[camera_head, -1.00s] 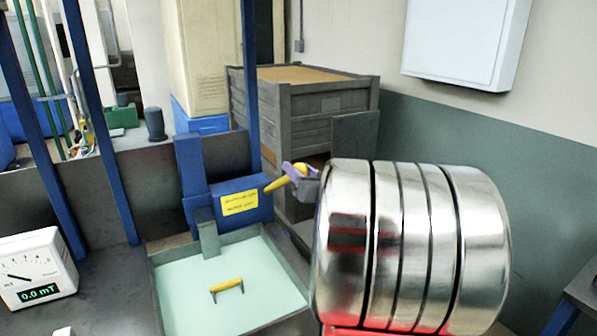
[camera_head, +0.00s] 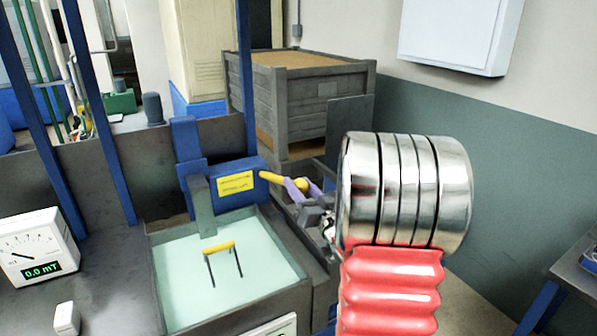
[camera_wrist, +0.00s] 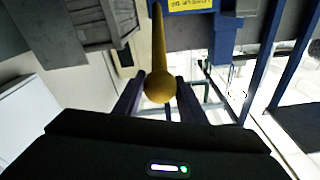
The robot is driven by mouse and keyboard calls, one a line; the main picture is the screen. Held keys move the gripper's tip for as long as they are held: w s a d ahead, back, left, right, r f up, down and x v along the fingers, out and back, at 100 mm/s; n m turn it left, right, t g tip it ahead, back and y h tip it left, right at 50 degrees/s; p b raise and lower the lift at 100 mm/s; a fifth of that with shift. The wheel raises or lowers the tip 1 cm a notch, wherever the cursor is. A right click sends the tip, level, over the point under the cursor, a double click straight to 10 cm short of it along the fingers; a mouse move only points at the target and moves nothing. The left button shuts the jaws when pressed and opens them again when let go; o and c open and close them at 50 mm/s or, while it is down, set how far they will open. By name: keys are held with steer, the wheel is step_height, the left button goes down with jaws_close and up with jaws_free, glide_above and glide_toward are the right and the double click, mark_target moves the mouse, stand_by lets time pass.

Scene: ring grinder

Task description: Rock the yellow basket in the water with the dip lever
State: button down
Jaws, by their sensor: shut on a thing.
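The yellow dip lever (camera_head: 276,178) sticks out to the right of a blue housing (camera_head: 222,182) with a yellow label, sloping slightly down toward its ball end. My gripper (camera_head: 303,188), with purple fingers, is shut on the lever's ball end. In the wrist view the ball (camera_wrist: 160,87) sits between the two dark fingers, with the lever shaft running away from it. The yellow basket handle (camera_head: 219,247) stands above the pale green water (camera_head: 255,262) on two thin legs. The basket body below the water is hidden.
The water tank (camera_head: 300,292) has a grey rim. A white meter (camera_head: 37,244) reading 0.0 mT stands at left. A grey crate (camera_head: 300,105) is behind the lever. Blue posts (camera_head: 100,125) rise at left. My shiny arm covers the right middle.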

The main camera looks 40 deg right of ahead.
steer(key=shift+s+a+f, duration=0.1)
steer(key=shift+s+f, duration=0.05)
steer(key=shift+f, duration=0.3)
steer(key=shift+s+a+f, duration=0.1)
steer(key=shift+s+f, duration=0.05)
steer(key=shift+f, duration=0.3)
steer(key=c, duration=1.2)
jaws_free()
steer(key=shift+r, duration=0.1)
steer(key=shift+o, duration=0.2)
